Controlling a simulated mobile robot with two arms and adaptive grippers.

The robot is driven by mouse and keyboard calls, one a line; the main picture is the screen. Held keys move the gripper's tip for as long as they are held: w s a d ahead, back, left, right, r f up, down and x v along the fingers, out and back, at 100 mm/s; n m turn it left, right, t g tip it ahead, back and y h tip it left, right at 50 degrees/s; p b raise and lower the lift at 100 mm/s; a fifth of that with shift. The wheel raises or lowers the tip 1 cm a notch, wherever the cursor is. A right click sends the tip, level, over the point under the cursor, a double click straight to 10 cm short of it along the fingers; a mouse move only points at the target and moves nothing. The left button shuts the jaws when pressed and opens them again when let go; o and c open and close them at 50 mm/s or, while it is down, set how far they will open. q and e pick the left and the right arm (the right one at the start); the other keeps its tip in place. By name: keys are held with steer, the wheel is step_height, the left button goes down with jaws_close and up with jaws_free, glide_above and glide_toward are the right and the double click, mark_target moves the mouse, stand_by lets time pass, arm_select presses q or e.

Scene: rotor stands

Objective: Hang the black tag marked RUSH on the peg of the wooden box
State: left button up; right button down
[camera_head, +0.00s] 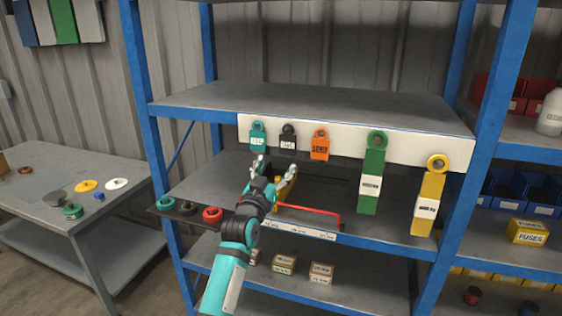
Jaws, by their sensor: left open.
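The black tag (288,142) with white lettering that looks like RUSH hangs on the white rail, between a teal tag (257,138) and an orange tag (320,145). My left gripper (274,167) is open and empty. It appears just below the teal and black tags, and I see no contact with the black one. Small wooden boxes with white labels, such as one in the middle (284,264) and one at right (321,273), stand on the lower shelf. Another is partly hidden by my left arm. No peg can be made out on them. My right gripper is not in view.
A white rail (345,146) also carries a long green tag (372,178) and a long yellow one (428,200). A red-framed tool (310,209) lies on the middle shelf. A dark strip (168,210) with coloured rings juts out left. A grey table (115,180) stands at left.

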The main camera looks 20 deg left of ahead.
mark_target(287, 146)
arm_select(q)
steer(key=w+b, duration=0.1)
steer(key=w, duration=0.1)
steer(key=w+b, duration=0.1)
steer(key=w, duration=0.2)
steer(key=w+r+b, duration=0.1)
steer(key=w, duration=0.1)
steer(key=shift+w+d, duration=0.15)
steer(key=shift+w+r+b, duration=0.25)
steer(key=shift+w+b, duration=0.05)
steer(key=shift+w, duration=0.45)
steer(key=shift+c, duration=0.4)
steer(key=c, duration=0.7)
steer(key=shift+r+p, duration=0.3)
steer(key=shift+p, duration=0.05)
steer(key=shift+c, duration=0.2)
steer(key=shift+s+r+p, duration=0.25)
steer(key=shift+s+p, duration=0.55)
steer(key=shift+p, duration=0.15)
steer(key=shift+s+r+p, duration=0.15)
steer(key=shift+s+p, duration=0.65)
steer(key=shift+s, duration=0.25)
steer(key=shift+s+r+p, duration=0.15)
steer(key=shift+s+p, duration=0.65)
steer(key=shift+s, duration=0.2)
